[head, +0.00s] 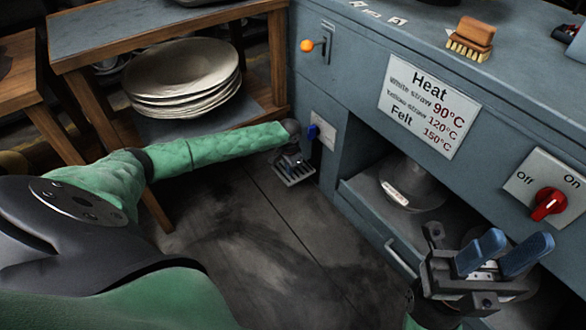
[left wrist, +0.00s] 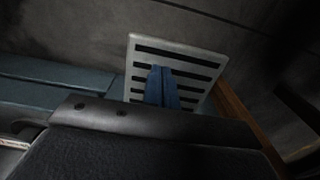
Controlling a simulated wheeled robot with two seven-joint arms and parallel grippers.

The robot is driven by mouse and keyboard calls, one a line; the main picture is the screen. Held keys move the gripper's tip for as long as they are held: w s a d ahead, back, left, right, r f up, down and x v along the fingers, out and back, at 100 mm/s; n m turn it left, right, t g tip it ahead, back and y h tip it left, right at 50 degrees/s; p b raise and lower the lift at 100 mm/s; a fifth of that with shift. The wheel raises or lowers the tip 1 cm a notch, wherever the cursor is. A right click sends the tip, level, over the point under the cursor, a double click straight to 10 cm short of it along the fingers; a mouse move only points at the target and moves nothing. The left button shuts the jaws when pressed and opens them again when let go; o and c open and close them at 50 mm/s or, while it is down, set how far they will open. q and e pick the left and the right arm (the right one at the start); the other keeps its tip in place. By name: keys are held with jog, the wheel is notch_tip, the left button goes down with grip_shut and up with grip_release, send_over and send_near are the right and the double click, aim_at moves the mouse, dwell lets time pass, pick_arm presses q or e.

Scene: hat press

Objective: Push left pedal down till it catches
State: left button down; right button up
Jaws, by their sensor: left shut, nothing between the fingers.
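The left pedal is a light metal plate with dark slots (head: 297,175), low at the foot of the blue-grey cabinet. It also shows in the left wrist view (left wrist: 143,48). My left arm in its green sleeve reaches down to it. My left gripper (left wrist: 161,70) is shut and empty, its blue fingers together over the middle of the slotted plate. I cannot tell whether the fingertips touch the plate. In the head view the wrist largely hides these fingers. My right gripper (head: 518,248) is open and empty, in front of the cabinet at the lower right.
The cabinet (head: 345,92) carries an orange-knobbed lever (head: 308,46), a blue switch (head: 313,131), a heat sign (head: 428,105) and a red knob (head: 549,204). A brush (head: 470,40) lies on top. A wooden shelf with stacked pale hat shapes (head: 182,72) stands left. The floor before the pedal is clear.

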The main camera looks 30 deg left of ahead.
pick_arm(q)
jog(key=shift+f+b, duration=1.25)
jog(key=shift+f, duration=5.9)
jog(key=shift+r, duration=0.15)
notch_tip(320, 180, up, 6)
jog(key=p, duration=0.6)
jog(key=shift+d, duration=0.1)
